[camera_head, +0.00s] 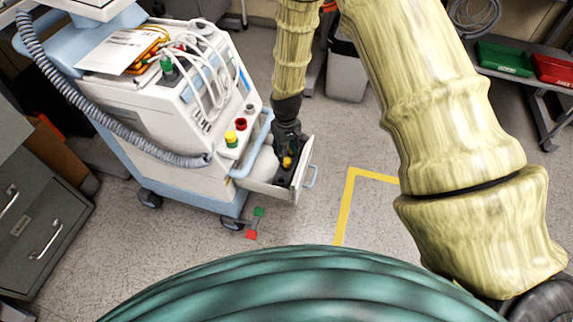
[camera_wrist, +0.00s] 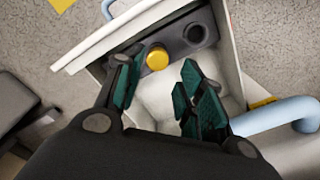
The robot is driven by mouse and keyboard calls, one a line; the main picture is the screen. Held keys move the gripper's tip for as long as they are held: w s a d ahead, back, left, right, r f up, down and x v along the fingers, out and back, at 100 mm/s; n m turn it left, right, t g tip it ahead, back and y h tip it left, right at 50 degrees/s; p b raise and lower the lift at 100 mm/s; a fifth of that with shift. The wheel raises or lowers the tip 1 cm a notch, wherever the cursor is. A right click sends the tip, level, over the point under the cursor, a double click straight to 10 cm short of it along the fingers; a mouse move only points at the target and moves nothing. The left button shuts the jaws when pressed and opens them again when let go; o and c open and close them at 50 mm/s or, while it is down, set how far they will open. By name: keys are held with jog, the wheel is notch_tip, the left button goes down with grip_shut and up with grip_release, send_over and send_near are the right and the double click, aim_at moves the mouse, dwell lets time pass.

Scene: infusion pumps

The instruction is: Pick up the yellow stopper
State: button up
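The yellow stopper (camera_wrist: 157,59) stands in a dark holder in the open drawer, and in the wrist view it lies between and just beyond my fingertips. It also shows in the head view (camera_head: 287,162), just below my gripper (camera_head: 287,145). My gripper is open, with its two green-padded fingers (camera_wrist: 160,66) spread to either side of the stopper in the wrist view. I see no clear contact with it. An empty round hole (camera_wrist: 195,33) is next to the stopper in the holder. The stopper's lower part is hidden in the holder.
The drawer (camera_head: 299,178) juts from a white medical cart (camera_head: 190,150) with light-blue trim. Its walls stand close around my gripper. Another yellow knob (camera_head: 231,138) and a red one (camera_head: 241,124) are on the cart. A grey bin (camera_head: 346,78) stands behind; floor to the right is clear.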

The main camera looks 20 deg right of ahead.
aim_at(287, 161)
jog(key=shift+w+d+f+b, duration=0.1)
jog(key=shift+f+b, duration=0.3)
jog(key=shift+f, duration=0.95)
jog(key=shift+w+f+b, duration=0.1)
jog(key=shift+f+b, duration=0.3)
jog(key=shift+f, duration=0.9)
jog(key=c, duration=0.5)
